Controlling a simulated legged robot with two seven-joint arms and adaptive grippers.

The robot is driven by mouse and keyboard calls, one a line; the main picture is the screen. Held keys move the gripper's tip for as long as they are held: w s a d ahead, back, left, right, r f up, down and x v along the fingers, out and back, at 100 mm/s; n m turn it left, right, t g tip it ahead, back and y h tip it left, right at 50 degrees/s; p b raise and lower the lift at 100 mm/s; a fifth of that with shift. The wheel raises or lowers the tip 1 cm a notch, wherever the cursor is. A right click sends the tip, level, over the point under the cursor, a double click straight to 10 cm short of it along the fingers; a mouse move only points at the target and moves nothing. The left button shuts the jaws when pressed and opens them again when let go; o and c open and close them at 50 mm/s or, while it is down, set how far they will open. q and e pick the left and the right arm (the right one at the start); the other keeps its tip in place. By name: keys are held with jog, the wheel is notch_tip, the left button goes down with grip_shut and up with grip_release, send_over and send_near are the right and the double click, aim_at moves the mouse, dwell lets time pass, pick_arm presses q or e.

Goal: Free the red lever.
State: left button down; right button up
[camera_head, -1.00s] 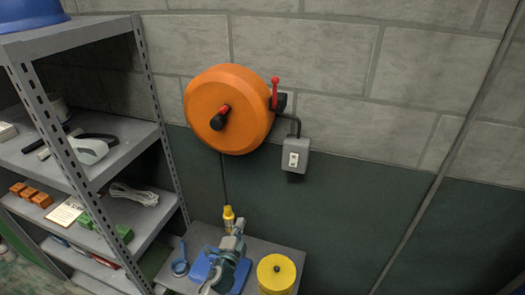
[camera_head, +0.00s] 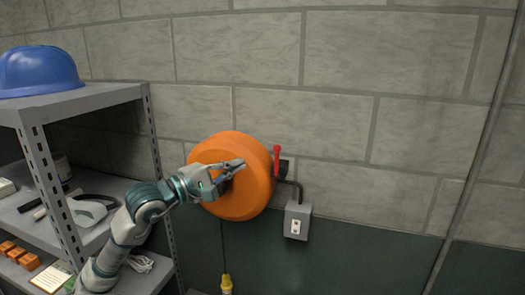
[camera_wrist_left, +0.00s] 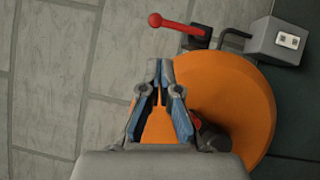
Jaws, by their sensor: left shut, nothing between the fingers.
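The red lever (camera_head: 277,155) stands upright on a dark bracket at the right edge of the round orange drum (camera_head: 245,195) on the wall. In the left wrist view the red lever (camera_wrist_left: 180,24) lies near the top, beyond the fingertips and apart from them. My left gripper (camera_head: 240,163) is in front of the drum's face, left of the lever, shut with nothing held. Its fingers (camera_wrist_left: 159,72) point toward the drum's edge in the left wrist view. The drum's dark handle (camera_wrist_left: 208,135) shows beside the fingers; in the head view the gripper mostly hides it. My right gripper is not in view.
A grey box (camera_head: 297,220) with a switch hangs right of the drum, joined by a dark conduit. A grey shelf (camera_head: 110,95) with a blue helmet (camera_head: 38,72) on top stands at left. A yellow-topped item (camera_head: 226,284) is below. The wall at right is clear.

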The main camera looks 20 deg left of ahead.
aim_at(277, 162)
pick_arm(q)
jog(key=p+x, duration=0.1)
jog(key=x, duration=0.2)
jog(key=p+x, duration=0.1)
jog(key=x, duration=0.2)
jog(key=p+x, duration=0.1)
jog(key=x, duration=0.2)
jog(key=shift+w+a+r, duration=0.2)
jog(key=shift+a+r, duration=0.1)
jog(key=shift+r, duration=0.1)
jog(key=shift+w+d+p, duration=0.3)
jog(key=shift+d+p, duration=0.05)
jog(key=shift+d, duration=0.15)
jog(key=shift+d+y, duration=0.15)
jog(key=shift+y, duration=0.25)
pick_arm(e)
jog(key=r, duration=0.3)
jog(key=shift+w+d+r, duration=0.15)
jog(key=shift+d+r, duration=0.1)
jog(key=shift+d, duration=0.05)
